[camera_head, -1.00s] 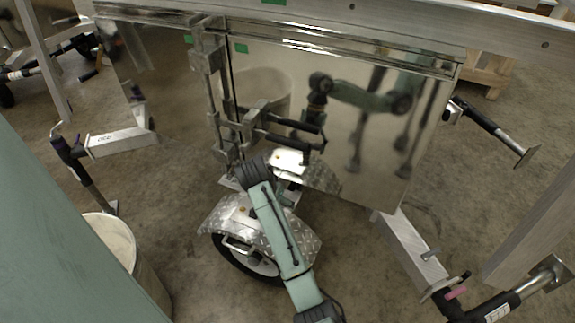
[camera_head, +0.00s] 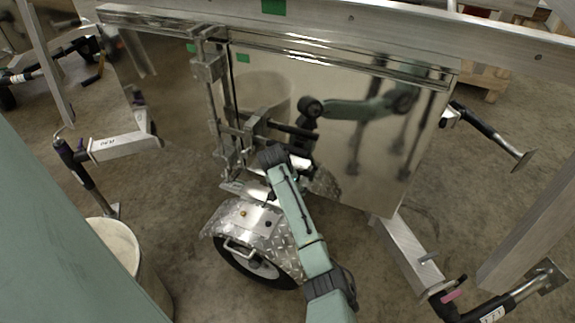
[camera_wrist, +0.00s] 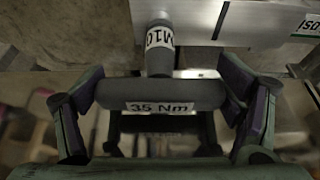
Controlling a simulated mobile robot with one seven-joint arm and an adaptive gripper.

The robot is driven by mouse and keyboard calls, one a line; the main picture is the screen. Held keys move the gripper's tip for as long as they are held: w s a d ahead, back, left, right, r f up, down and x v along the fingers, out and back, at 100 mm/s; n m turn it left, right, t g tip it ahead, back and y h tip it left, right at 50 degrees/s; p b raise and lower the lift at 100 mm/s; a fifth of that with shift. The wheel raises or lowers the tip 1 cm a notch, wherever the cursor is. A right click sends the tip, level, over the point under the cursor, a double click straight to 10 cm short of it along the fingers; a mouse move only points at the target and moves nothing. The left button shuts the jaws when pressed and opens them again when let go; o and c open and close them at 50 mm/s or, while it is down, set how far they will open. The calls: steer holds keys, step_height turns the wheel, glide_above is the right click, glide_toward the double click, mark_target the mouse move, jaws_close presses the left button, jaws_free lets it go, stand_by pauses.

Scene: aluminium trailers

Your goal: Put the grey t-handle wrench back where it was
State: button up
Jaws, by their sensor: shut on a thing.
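The grey t-handle wrench (camera_wrist: 178,95) fills the middle of the wrist view. Its crossbar carries a "35 Nm" label and lies between the two fingers of my gripper (camera_wrist: 163,93). My gripper is shut on this crossbar, with one finger at each end. The wrench's shaft, with an "M10" label, points away toward the top of the view. The shaft's far tip is out of view. In the head view my wrist is in front of the shiny trailer panel, above the wheel fender.
The upright trailer panel (camera_head: 370,140) mirrors my arm. Metal bracketry (camera_head: 215,100) stands at its left edge. A tread-plate fender (camera_head: 250,228) and wheel are below. A pale bin (camera_head: 150,275) stands lower left. A labelled metal beam (camera_wrist: 240,22) crosses the wrist view's top.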

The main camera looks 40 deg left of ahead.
steer(key=o, duration=1.7)
steer(key=shift+f, duration=0.1)
steer(key=b+v, duration=0.1)
steer(key=v, duration=1.1)
